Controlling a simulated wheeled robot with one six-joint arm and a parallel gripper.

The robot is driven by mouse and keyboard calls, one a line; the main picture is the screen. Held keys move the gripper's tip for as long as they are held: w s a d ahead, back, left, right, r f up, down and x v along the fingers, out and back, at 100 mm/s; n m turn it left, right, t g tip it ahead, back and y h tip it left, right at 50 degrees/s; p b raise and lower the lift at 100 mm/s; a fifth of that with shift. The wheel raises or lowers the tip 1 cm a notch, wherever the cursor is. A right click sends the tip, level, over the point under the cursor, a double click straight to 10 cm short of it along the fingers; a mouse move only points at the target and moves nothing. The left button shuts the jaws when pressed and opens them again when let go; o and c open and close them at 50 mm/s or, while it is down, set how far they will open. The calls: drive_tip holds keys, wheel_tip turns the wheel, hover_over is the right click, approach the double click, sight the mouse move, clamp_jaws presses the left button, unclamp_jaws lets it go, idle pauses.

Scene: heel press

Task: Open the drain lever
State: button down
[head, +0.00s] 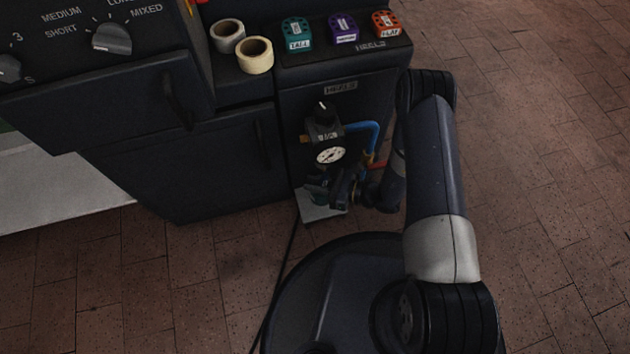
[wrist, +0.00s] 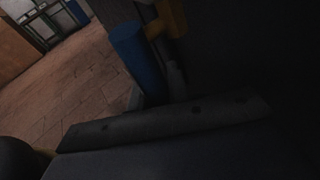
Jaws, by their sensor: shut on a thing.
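The air unit with a round white gauge (head: 330,155) is mounted on the front of the black cabinet, under the HEELS label. My gripper (head: 325,190) is just below the gauge, close against the unit's lower end. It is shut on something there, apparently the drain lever. The lever itself is hidden by the gripper and too dark to make out, so its angle cannot be told. In the wrist view, a dark edge fills the lower part and the fingertips cannot be made out.
A blue hose (head: 367,127) curves down right of the gauge to a brass fitting; a blue tube (wrist: 135,58) shows in the wrist view. A pale plate (head: 320,212) lies below my gripper. Tape rolls (head: 255,55) stand above. The brick floor (head: 560,200) at right is clear.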

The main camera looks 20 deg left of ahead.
drive_tip(key=c, duration=1.4)
unclamp_jaws()
drive_tip(key=shift+o, duration=0.2)
drive_tip(key=shift+d, duration=0.1)
drive_tip(key=d+r+p, duration=0.1)
drive_tip(key=d+p, duration=0.2)
drive_tip(key=d, duration=0.7)
drive_tip(key=shift+d+r, duration=0.3)
drive_tip(key=shift+r, duration=0.1)
drive_tip(key=shift+s, duration=0.1)
drive_tip(key=a+b, duration=0.1)
drive_tip(key=a, duration=0.2)
drive_tip(key=a+f+b, duration=0.1)
drive_tip(key=a, duration=0.2)
drive_tip(key=a+f+b, duration=0.1)
drive_tip(key=a, duration=0.3)
drive_tip(key=shift+a, duration=0.45)
drive_tip(key=shift+r, duration=0.15)
